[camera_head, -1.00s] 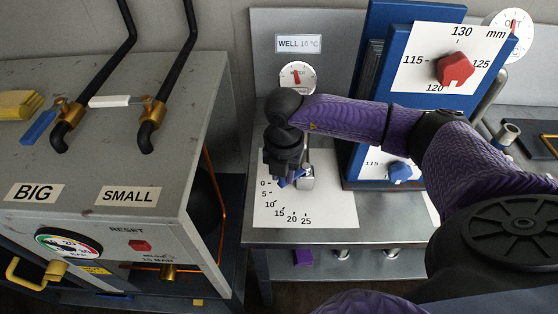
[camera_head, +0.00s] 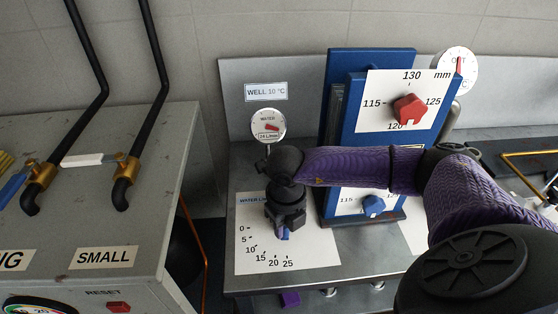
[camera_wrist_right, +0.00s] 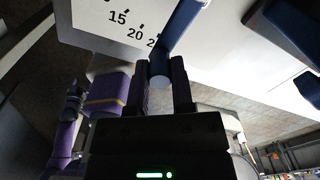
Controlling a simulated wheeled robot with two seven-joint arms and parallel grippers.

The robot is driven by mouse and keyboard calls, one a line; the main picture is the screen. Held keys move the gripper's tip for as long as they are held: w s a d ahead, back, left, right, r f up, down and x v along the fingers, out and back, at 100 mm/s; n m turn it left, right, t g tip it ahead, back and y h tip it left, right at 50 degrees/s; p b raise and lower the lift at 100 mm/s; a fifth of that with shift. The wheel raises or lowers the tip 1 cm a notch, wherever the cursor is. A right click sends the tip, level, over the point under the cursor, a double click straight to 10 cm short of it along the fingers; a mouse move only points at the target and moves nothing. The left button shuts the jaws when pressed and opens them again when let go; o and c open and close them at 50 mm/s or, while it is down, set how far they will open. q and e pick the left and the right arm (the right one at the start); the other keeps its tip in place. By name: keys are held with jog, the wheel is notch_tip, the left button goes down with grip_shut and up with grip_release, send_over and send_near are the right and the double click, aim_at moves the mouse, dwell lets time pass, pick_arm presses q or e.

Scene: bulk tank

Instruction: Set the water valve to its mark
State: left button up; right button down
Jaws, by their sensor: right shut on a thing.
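The water valve's blue lever (camera_head: 285,234) shows below my right gripper (camera_head: 285,228), over a white scale plate (camera_head: 260,250) marked 0 to 25. My right gripper points down and is shut on the lever. In the right wrist view the lever (camera_wrist_right: 182,28) runs up from between the fingertips (camera_wrist_right: 160,80), across the plate near 20 and 25. The hand hides the valve's body and pivot. The round water gauge (camera_head: 268,125) behind has a red needle to the right and a small readout that looks like 24 L/min. My left gripper is not in view.
A blue stand (camera_head: 345,115) with a red knob (camera_head: 410,109) and a lower blue knob (camera_head: 374,204) is close right of the hand. A grey cabinet (camera_head: 120,225) with black pipes and brass valves stands at left, across a gap.

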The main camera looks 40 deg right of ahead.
jog(key=shift+s+d+n, duration=0.1)
jog(key=shift+d+n, duration=0.15)
jog(key=shift+n, duration=0.15)
dwell(0.3)
jog(key=shift+c, duration=2.4)
grip_release()
notch_tip(320, 180, up, 10)
jog(key=shift+p, duration=0.9)
